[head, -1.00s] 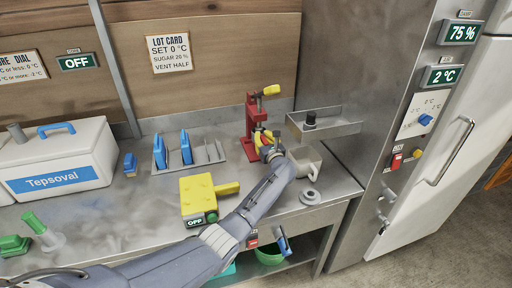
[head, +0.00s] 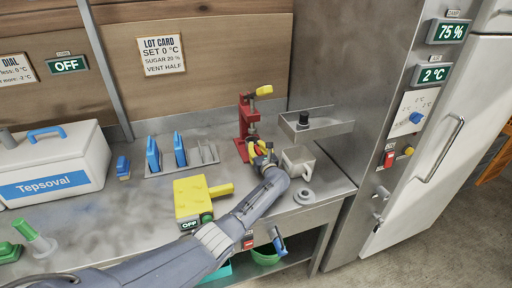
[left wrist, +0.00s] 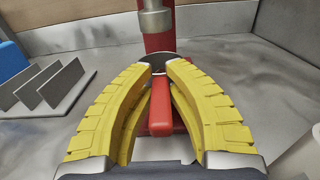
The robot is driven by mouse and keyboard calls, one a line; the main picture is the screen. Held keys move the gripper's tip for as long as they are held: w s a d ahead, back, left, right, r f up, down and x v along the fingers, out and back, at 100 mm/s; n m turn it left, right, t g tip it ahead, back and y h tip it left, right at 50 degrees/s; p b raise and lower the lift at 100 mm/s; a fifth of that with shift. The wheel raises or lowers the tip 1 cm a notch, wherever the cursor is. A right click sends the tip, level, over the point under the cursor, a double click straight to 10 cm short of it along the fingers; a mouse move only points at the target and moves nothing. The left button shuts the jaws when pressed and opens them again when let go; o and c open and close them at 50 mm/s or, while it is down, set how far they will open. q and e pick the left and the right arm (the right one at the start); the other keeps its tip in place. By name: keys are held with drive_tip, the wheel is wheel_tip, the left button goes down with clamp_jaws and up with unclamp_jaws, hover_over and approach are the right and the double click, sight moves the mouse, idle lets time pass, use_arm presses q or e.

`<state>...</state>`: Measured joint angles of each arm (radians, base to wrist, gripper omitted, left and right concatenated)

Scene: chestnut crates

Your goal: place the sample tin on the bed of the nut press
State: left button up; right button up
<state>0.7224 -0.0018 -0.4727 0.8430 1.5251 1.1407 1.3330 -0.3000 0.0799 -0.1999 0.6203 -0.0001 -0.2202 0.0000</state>
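The red nut press (head: 246,128) with a yellow handle end stands at the back of the steel counter; its red base (left wrist: 160,122) shows in the left wrist view. My left gripper (head: 262,150) reaches the front of the press, its yellow fingers low by the base. In the left wrist view, a dark round disc with a pale rim (left wrist: 157,58) lies at the fingertips (left wrist: 160,68), below the press ram. It may be the sample tin or part of the bed; I cannot tell, nor whether the fingers grip it. My right gripper is out of view.
A white cup-like vessel (head: 299,160) and a grey ring (head: 304,196) are close to the right of my gripper. A rack (head: 206,160) with blue pieces and a yellow box (head: 189,197) stand to the left.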

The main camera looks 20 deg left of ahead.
use_arm(q)
drive_tip(key=o, duration=0.5)
drive_tip(key=shift+c, duration=0.2)
drive_tip(key=shift+r, duration=0.1)
drive_tip(key=v, duration=1.2)
